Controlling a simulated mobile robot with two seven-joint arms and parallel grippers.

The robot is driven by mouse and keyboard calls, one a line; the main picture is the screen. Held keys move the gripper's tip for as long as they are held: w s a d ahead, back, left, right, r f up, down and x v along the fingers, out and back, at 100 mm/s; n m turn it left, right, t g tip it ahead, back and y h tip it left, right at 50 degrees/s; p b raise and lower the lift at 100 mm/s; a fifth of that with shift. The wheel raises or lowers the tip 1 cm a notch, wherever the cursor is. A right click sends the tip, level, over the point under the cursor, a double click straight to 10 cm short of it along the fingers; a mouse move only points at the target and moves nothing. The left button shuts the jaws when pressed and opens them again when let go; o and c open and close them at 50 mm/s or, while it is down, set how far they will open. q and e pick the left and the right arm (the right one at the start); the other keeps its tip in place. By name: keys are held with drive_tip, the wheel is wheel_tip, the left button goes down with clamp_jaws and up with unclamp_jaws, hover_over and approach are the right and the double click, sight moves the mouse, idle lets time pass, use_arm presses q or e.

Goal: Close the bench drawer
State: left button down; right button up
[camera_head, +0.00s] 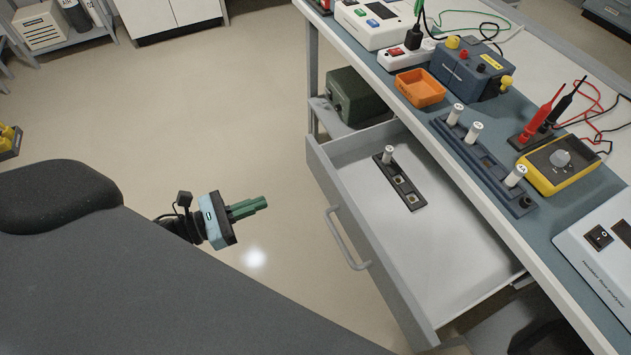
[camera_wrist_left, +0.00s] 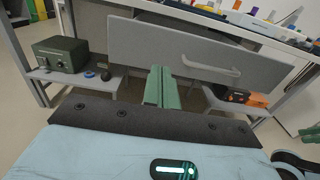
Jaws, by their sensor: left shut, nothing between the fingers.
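The bench drawer (camera_head: 313,186) is pulled out from the bench in the head view. Its grey front with a bar handle (camera_head: 346,240) faces left, and it holds a dark strip (camera_head: 399,181) with one white cylinder standing in it. In the left wrist view the drawer front (camera_wrist_left: 205,48) stands ahead, with its handle (camera_wrist_left: 208,72) right of centre. My left gripper (camera_head: 262,204) has green fingers, shut and empty, left of the drawer front and apart from it. The fingers also show in the left wrist view (camera_wrist_left: 160,72), pointing at the drawer front.
The bench top (camera_head: 455,145) carries an orange tray (camera_head: 420,89), a blue box (camera_head: 470,68), a rack with white cylinders and a yellow meter (camera_head: 560,165). A green box (camera_head: 356,97) sits on the shelf beneath. The floor (camera_head: 250,110) left of the drawer is clear.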

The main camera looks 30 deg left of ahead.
sight(326, 177)
use_arm(q)
drive_tip(key=p+x, duration=0.1)
drive_tip(key=x, duration=1.3)
use_arm(e)
drive_tip(key=shift+s+r, duration=0.25)
drive_tip(key=shift+r, duration=0.1)
